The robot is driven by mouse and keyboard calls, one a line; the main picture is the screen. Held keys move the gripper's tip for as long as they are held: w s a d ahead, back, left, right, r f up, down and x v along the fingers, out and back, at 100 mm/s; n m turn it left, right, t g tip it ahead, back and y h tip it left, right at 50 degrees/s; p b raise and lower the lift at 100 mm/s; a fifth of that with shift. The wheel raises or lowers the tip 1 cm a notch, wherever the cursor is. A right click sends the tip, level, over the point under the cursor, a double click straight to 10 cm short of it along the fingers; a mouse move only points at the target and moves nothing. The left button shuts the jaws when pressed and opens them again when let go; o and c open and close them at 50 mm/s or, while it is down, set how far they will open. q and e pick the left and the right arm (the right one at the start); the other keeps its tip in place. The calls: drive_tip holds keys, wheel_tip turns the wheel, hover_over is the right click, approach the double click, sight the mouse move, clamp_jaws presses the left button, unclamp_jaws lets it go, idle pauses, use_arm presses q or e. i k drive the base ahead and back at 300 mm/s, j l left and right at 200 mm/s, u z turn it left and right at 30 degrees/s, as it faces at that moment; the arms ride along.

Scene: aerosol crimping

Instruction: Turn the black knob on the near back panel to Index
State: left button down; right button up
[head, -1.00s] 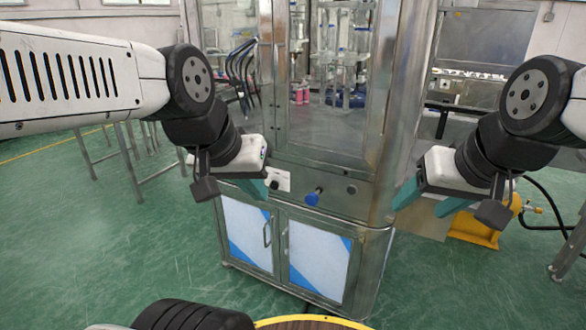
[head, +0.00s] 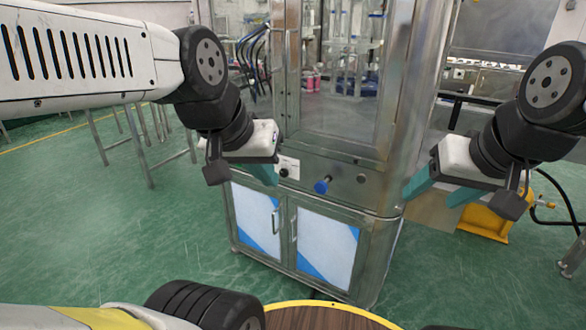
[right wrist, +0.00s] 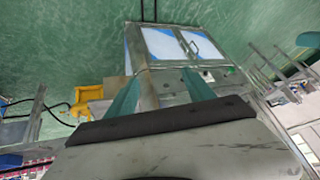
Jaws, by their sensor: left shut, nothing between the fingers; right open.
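The black knob (head: 284,172) sits on a white label plate (head: 290,164) at the left of the steel panel below the machine's glass windows. The label's print is too small to read, so the knob's setting cannot be told. My left gripper (head: 266,177) is shut and empty, its teal fingers just left of the knob in the picture; contact cannot be told. My right gripper (head: 437,192) is open and empty, to the right of the machine's corner. Its two teal fingers also show apart in the right wrist view (right wrist: 162,96).
A blue knob (head: 322,185) sticks out of the panel right of the black one, with a small round fitting (head: 361,178) beyond it. Cabinet doors (head: 327,242) with handles are below. A yellow device (head: 487,222) stands at the right. Green floor is open at the left.

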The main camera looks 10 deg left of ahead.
sight(284, 172)
drive_tip(key=i+u, duration=0.1)
drive_tip(key=i, duration=0.3)
drive_tip(key=u, duration=1.55)
